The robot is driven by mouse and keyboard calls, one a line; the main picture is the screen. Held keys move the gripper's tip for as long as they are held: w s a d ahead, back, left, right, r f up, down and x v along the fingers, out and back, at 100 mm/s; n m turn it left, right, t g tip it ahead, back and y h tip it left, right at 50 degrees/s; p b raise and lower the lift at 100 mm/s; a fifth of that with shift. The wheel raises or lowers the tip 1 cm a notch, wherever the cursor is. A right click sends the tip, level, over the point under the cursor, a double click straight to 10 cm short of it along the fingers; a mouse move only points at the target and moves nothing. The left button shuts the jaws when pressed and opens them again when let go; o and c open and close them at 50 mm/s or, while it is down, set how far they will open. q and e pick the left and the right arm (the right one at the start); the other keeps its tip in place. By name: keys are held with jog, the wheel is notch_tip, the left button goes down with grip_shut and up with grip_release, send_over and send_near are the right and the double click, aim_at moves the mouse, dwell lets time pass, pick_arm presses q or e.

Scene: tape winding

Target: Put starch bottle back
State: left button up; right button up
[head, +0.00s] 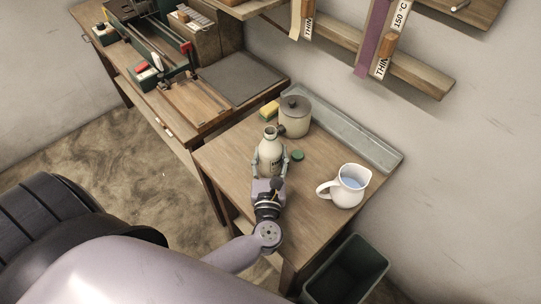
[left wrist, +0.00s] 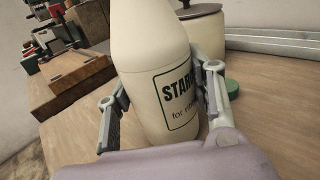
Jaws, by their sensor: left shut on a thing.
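The cream starch bottle (head: 270,151) is on or just above the wooden side table; whether it touches is hard to tell. It looks upright in the head view, and its mouth shows no cap. In the left wrist view the bottle (left wrist: 160,75) fills the middle, with its dark "STAR" label facing the camera. My left gripper (head: 271,168) is shut on the bottle's body from the front, one finger on each side; both fingers show in the left wrist view (left wrist: 163,100). My right gripper is not in view. A green cap (head: 298,155) lies on the table right of the bottle.
A lidded pot (head: 295,116) and yellow sponge (head: 269,109) stand behind the bottle. A white jug (head: 346,186) of bluish liquid stands to the right. A metal tray (head: 345,130) runs along the wall. A dark bin (head: 346,270) stands below. The table's front left is clear.

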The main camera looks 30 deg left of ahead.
pick_arm(q)
jog(key=shift+f, duration=0.1)
jog(key=o, duration=0.9)
jog(key=shift+f, duration=0.1)
jog(key=o, duration=0.5)
jog(key=shift+r, duration=0.35)
jog(key=b+v, duration=0.1)
jog(key=v, duration=0.4)
jog(key=b+v, duration=0.2)
jog(key=v, duration=0.4)
jog(key=shift+s+d+f, duration=0.1)
jog(key=shift+s+f, duration=0.1)
jog(key=shift+s+d+r, duration=0.1)
jog(key=shift+s, duration=0.2)
